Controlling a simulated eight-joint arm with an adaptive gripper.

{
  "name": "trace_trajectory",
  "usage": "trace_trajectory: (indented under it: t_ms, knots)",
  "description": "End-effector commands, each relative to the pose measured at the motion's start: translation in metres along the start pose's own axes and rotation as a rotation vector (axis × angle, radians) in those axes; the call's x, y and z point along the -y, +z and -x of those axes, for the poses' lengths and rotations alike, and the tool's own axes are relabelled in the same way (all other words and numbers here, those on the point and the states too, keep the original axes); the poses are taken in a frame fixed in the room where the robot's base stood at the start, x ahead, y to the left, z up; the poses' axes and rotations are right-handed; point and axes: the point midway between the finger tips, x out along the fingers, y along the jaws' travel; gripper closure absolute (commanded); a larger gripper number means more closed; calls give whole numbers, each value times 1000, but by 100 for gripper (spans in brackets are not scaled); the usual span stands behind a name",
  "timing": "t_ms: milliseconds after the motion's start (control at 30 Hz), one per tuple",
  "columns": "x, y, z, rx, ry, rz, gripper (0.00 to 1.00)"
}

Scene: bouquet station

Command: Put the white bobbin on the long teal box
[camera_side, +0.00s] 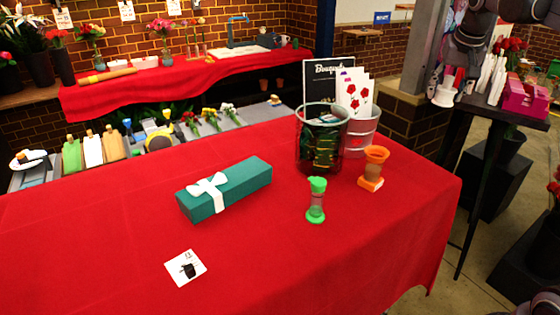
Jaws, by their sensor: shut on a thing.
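The long teal box (228,197) with a white ribbon bow lies on the red cloth, left of the picture's middle. Its top is bare apart from the bow. My gripper (447,83) is at the upper right, high up and far to the right of the box. It is shut on a small white piece, which I take for the white bobbin (444,97). The fingers hide part of it, and a reddish patch shows between them.
On the red table (260,265) stand a green spool-like piece (316,205), an orange one (373,165), a dark glass bucket (320,150) and a white pail (370,130). A white card (185,267) lies in front. A dark stand (470,125) is at right.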

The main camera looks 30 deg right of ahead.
Motion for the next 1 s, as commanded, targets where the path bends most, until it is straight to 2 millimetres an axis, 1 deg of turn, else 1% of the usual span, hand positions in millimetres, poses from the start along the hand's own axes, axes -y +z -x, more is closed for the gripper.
trace_trajectory:
  t_ms: [33, 67, 167, 267, 300, 333, 367, 400, 467, 500, 567, 600, 667, 700, 800, 900, 1000]
  knots:
    - [15, -2, 0, 0, -12, 28, 81]
    - [23, -2, 1, 0, -18, 43, 81]
    - [56, -3, 2, 0, -43, 102, 81]
    - [96, -1, 5, 0, -73, 173, 81]
    - [114, 1, 6, 0, -86, 205, 81]
    - [128, 3, 7, 0, -96, 228, 81]
    - [141, 5, 9, 0, -106, 252, 81]
    - [160, 9, 10, 0, -120, 285, 81]
    - [187, 16, 13, 0, -140, 333, 81]
    - [205, 22, 16, 0, -154, 365, 81]
    - [231, 31, 19, 0, -173, 411, 81]
    - [248, 38, 22, 0, -186, 442, 81]
    - [274, 50, 26, 0, -205, 489, 81]
    - [290, 58, 29, 0, -218, 518, 81]
    - [325, 80, 36, 0, -246, 585, 81]
    - [353, 99, 42, 0, -268, 639, 81]
    - [374, 116, 47, 0, -286, 682, 81]
